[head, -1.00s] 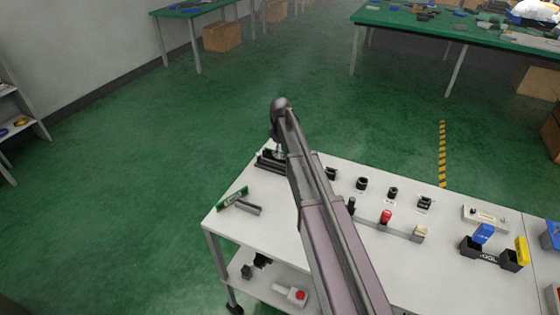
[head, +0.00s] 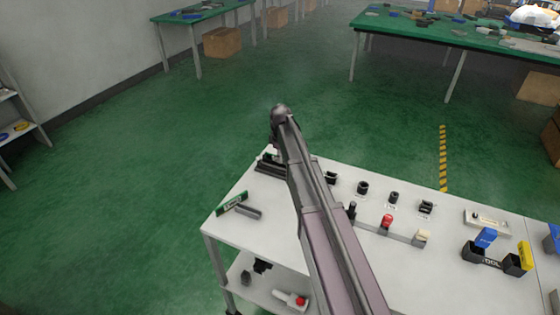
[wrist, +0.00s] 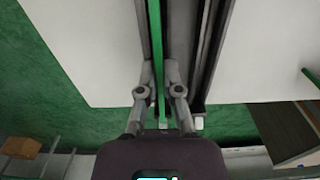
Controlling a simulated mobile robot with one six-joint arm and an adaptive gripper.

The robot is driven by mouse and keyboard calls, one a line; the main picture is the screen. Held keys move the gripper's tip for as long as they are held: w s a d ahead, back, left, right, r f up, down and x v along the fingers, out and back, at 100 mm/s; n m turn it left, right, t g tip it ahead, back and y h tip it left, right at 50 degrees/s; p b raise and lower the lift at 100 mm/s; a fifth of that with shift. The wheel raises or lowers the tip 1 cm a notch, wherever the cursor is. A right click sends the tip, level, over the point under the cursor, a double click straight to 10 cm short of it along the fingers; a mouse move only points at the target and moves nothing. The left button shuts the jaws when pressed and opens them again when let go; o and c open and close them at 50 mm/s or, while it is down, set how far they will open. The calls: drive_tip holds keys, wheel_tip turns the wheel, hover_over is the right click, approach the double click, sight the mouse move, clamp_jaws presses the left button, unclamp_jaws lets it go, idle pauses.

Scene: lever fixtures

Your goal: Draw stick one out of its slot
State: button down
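In the wrist view, a thin green stick (wrist: 158,45) stands edge-on in a long grey and black slot fixture. My gripper (wrist: 159,75) has one finger on each side of this stick. Little gap shows between the fingers and the stick, and I cannot tell whether they press on it. In the head view, the dark fixture (head: 268,164) is at the table's far left corner, below my gripper. My arm hides part of it, and the stick in it is not clear there.
Another green board (head: 231,202) leans beside a grey strip (head: 248,211) on the white table (head: 240,232). Right of my arm are several black fixtures, a red knob (head: 387,220) and a black holder with blue and yellow pieces (head: 488,258). Bare tabletop lies between them.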

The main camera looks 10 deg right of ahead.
drive_tip(key=shift+r+p, duration=0.8)
idle(1.6)
drive_tip(key=shift+r+p, duration=1.75)
drive_tip(key=shift+r+p, duration=0.3)
drive_tip(key=shift+r+p, duration=0.85)
drive_tip(key=shift+p, duration=0.05)
